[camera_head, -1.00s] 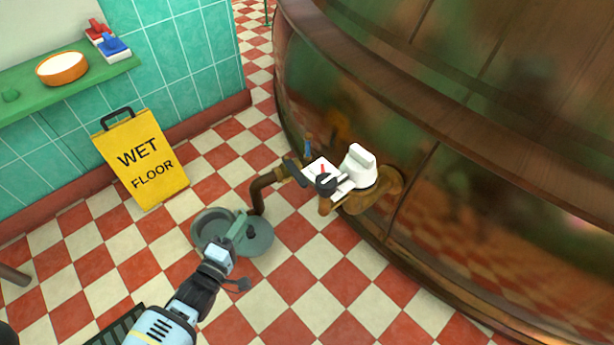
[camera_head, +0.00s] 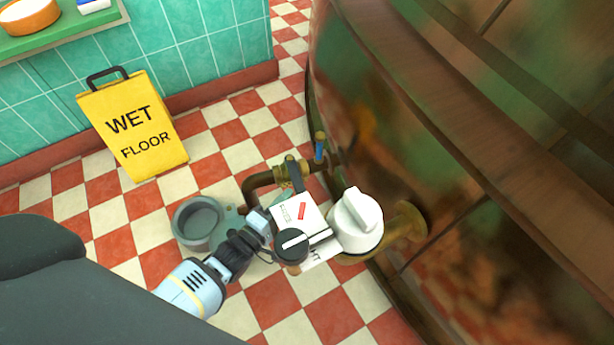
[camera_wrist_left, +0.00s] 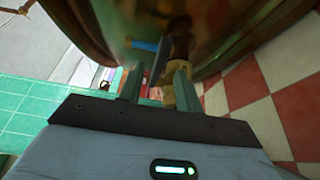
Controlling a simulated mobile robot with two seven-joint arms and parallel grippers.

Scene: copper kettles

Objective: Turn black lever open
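The black lever (camera_head: 294,174) sits on a brass valve on the pipe beside the copper kettle. My left gripper (camera_head: 266,212) is just left of and below it in the head view, beside a white plate with a black knob (camera_head: 290,245). The fingertips are hard to make out there. In the left wrist view, the two fingers of the left gripper (camera_wrist_left: 157,86) stand apart, with brass fittings (camera_wrist_left: 168,97) beyond them. I cannot tell whether they touch the lever. My right gripper is out of view.
A blue lever (camera_head: 320,146) stands behind the black one. A white knob (camera_head: 355,220) is to the right, against the large copper kettle (camera_head: 440,160). A grey floor drain (camera_head: 198,222) lies left. A yellow wet floor sign (camera_head: 133,128) stands on open tiles.

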